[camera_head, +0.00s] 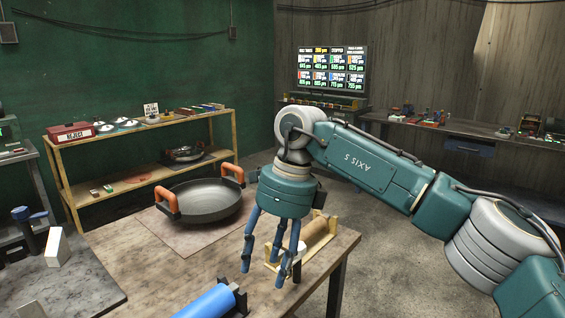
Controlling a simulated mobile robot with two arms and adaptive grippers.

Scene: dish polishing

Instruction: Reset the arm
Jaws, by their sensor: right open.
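My right gripper (273,263) hangs from the teal right arm (372,163), which comes in from the right. Its blue fingers point down and are spread open, with nothing seen held between them. It is over the front right part of the wooden table (160,270). A wooden stand with a brown roller (318,233) is just behind and to the right of the fingers, partly hidden by them. A dark round pan (205,203) with orange handles sits on a mat to the left of the gripper. My left gripper is not in view.
A blue cylinder (208,303) lies at the table's front edge. A grey bench (60,280) with a white block (56,249) is at the left. A shelf (160,125) with pans and a red box stands behind. Grey floor is clear behind the arm.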

